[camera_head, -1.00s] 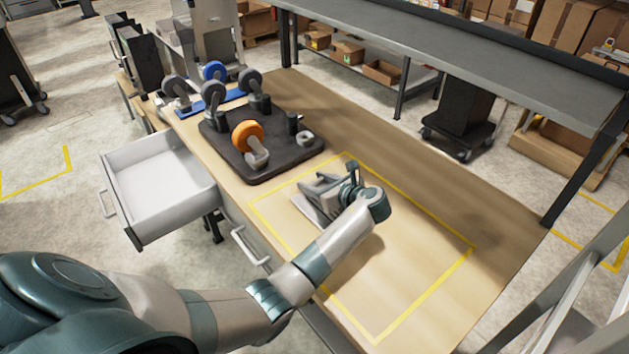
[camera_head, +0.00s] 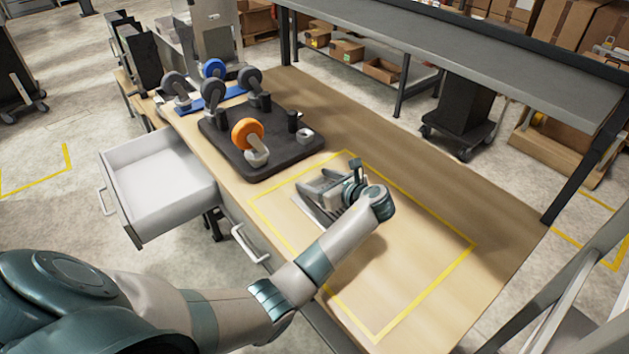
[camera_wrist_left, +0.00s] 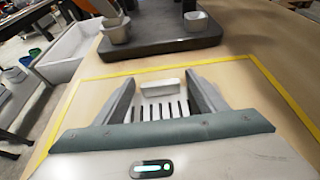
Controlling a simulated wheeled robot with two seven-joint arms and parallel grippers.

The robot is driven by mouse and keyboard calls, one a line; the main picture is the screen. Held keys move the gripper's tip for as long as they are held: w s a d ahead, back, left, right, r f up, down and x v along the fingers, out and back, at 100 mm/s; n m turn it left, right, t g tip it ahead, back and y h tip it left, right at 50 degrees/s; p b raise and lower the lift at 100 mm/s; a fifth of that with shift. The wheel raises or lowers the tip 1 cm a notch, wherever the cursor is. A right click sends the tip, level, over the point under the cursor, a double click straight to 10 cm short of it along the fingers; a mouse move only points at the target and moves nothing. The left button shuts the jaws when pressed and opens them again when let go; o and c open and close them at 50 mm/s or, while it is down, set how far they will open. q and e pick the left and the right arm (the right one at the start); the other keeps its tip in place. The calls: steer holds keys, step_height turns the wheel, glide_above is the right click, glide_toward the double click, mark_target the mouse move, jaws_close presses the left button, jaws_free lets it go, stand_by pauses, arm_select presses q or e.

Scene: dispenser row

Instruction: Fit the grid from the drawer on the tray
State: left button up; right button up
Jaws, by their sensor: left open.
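A light grey slotted piece, apparently the grid (camera_wrist_left: 160,111), lies inside the yellow outline on the workbench, with a raised block (camera_wrist_left: 156,90) at its far end. In the head view a pale edge (camera_head: 308,213) shows beside my gripper; I cannot tell grid from tray there. My left gripper (camera_head: 316,183) is open just above it. In the left wrist view the two fingers (camera_wrist_left: 158,80) stand apart on either side of the slotted piece and do not visibly clamp it. The white drawer (camera_head: 160,205) is pulled out and looks empty. My right gripper is not in view.
A dark base (camera_head: 230,152) with an orange wheel (camera_head: 247,134) and small cups stands beyond the yellow outline (camera_head: 425,290). Grey and blue wheels stand behind it. A grey shelf (camera_head: 470,65) overhangs the bench's far side. The bench right of my gripper is clear.

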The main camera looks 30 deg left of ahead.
arm_select(q)
steer(key=b+v, duration=0.1)
steer(key=v, duration=1)
steer(key=shift+b, duration=0.4)
steer(key=shift+c, duration=0.5)
